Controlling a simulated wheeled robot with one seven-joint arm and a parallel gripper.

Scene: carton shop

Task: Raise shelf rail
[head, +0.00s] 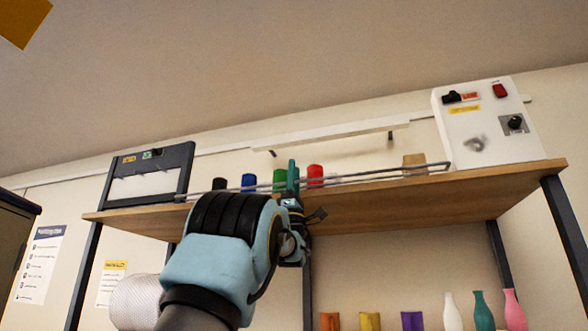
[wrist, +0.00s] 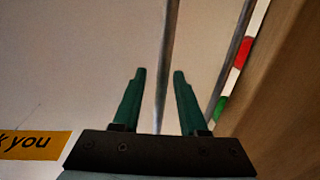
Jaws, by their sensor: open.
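The shelf rail (head: 390,172) is a thin grey metal bar along the front of the upper wooden shelf (head: 420,200). My gripper (head: 292,168) is raised at the shelf's front edge, around the middle of the rail. In the wrist view, its two green fingers (wrist: 159,72) are open and apart. A grey bar of the rail (wrist: 170,50) runs between them in the picture, with space on both sides; whether it lies fully within the fingers' depth I cannot tell. A second thin bar (wrist: 235,62) runs to the right. My arm hides part of the rail's left half.
Black, blue, green and red cylinders (head: 315,174) stand behind the rail. A dark-framed device (head: 150,177) is at the shelf's left end, a white control box (head: 487,123) at its right. Several coloured bottles (head: 483,308) stand below. Open space lies above the shelf.

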